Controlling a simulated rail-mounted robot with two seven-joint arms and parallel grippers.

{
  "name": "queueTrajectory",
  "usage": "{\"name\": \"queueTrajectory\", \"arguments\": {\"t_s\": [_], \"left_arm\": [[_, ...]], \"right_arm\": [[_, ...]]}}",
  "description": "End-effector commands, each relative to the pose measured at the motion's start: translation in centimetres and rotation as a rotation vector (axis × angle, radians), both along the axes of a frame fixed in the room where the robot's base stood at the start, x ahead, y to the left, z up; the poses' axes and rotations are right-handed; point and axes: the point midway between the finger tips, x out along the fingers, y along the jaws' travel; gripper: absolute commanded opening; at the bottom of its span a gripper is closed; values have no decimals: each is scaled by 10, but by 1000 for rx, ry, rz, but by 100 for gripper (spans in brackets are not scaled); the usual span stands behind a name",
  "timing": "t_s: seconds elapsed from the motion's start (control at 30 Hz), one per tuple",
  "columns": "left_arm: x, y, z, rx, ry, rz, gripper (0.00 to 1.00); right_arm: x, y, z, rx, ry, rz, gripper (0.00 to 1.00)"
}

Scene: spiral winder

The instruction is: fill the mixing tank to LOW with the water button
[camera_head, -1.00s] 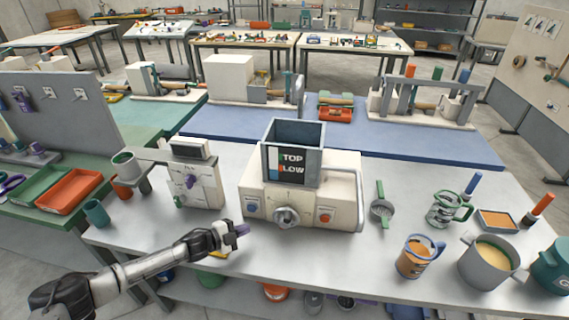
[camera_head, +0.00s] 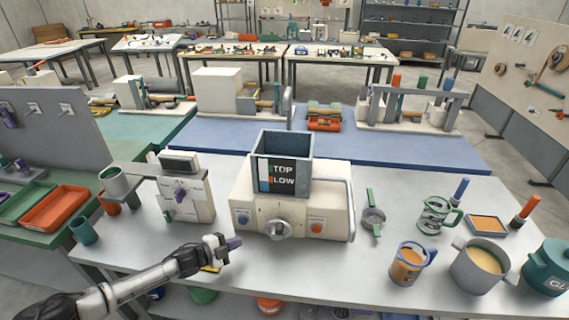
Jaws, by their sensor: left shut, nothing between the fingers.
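The mixing tank (camera_head: 283,149) is a grey open-topped box on a cream machine base (camera_head: 300,205). Its dark front panel carries the words TOP and LOW, with a narrow strip on the left that is blue low down beside LOW. The exact liquid level is too small to read. A blue button (camera_head: 242,218), likely the water button, is at the base's front left. A red-orange button (camera_head: 316,227) is at the front right, with a grey knob (camera_head: 277,229) between. My left gripper (camera_head: 236,243) is shut and empty, just below and in front of the blue button, apart from it. My right gripper is out of view.
A cream clamp device (camera_head: 185,195) with a grey cup stands left of the machine. A green-handled strainer (camera_head: 373,220), orange-filled jug (camera_head: 410,264) and grey pot (camera_head: 480,266) are to the right.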

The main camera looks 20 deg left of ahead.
Motion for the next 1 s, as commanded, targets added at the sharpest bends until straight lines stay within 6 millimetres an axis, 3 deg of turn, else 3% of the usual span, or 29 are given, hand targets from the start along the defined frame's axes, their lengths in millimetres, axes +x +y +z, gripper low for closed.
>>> {"name": "queueTrajectory", "arguments": {"t_s": [0.77,1.0], "left_arm": [[0,0,0,2,-1,0,0],[-6,-3,-4,167,-70,-50,0]], "right_arm": [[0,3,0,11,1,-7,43],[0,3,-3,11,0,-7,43]]}}
